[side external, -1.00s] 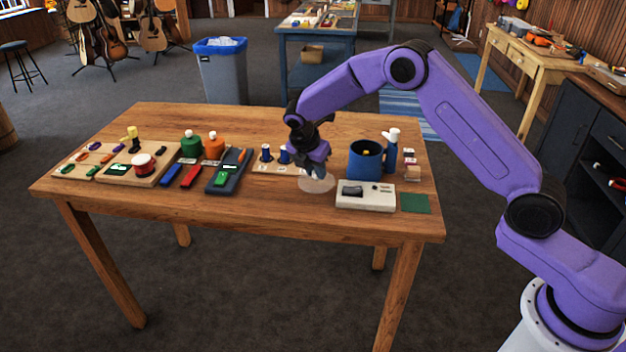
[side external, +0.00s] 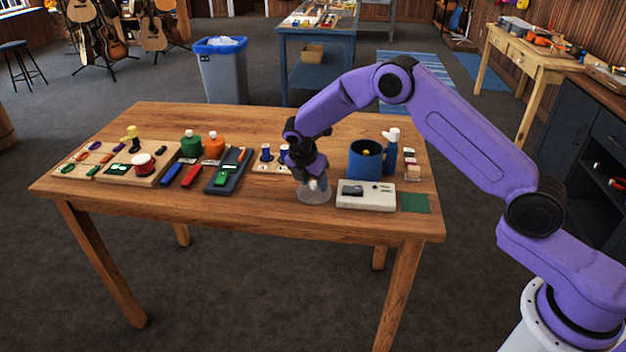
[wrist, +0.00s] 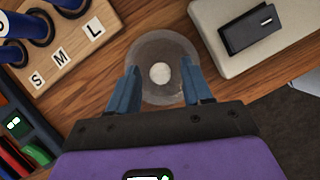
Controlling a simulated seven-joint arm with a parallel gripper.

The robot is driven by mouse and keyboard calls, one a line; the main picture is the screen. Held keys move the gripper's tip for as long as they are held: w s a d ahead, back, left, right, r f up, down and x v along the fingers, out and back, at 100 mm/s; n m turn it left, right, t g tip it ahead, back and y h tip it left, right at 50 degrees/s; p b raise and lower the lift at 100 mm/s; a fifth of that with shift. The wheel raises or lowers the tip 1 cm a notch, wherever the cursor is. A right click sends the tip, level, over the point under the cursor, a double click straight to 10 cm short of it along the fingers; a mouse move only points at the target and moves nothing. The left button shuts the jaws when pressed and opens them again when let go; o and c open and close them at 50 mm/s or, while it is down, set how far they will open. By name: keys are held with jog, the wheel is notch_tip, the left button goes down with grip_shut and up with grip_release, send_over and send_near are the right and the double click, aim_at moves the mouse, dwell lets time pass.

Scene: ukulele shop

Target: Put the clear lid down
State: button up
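The clear lid (wrist: 160,45) is a round see-through disc with a pale knob in its middle. In the side view the lid (side external: 313,196) appears to lie flat on the wooden table, just left of the white box. My gripper (wrist: 160,88) is at the lid, with its two blue-grey fingers on either side of the knob. In the wrist view there is a gap between each finger and the knob, so the gripper looks open. In the side view my gripper (side external: 314,187) is low over the lid and partly hides it.
A white box (side external: 366,196) with a dark inset is close on the right. A blue cup (side external: 365,160) and a blue bottle (side external: 390,153) stand behind it. A wooden block with S, M, L labels (wrist: 75,50) is left of the lid. Bare table lies in front.

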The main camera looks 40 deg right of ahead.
jog(key=shift+r, duration=0.1)
jog(key=v, duration=1.2)
jog(key=shift+s+a, duration=0.1)
